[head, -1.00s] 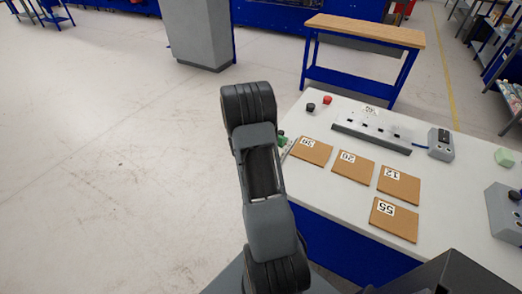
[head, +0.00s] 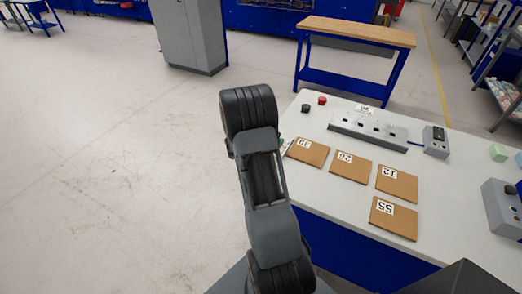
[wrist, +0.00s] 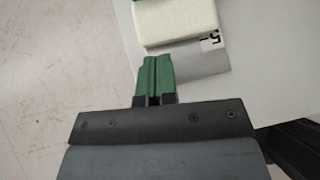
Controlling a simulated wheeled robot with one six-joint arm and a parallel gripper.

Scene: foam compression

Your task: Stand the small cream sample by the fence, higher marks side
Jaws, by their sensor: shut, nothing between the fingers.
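In the head view my arm hides most of the gripper and the cream block. A long grey rail with several dark slots (head: 367,133) stands at the back of the table; I cannot tell whether it is the fence.
Brown tiles numbered 39, 26, 12 (head: 397,183) and 55 (head: 394,218) lie on the table. Behind are a black knob (head: 306,108) and a red knob (head: 322,101). A grey box (head: 436,141), a pale green block (head: 498,152) and another grey box (head: 502,207) stand right.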

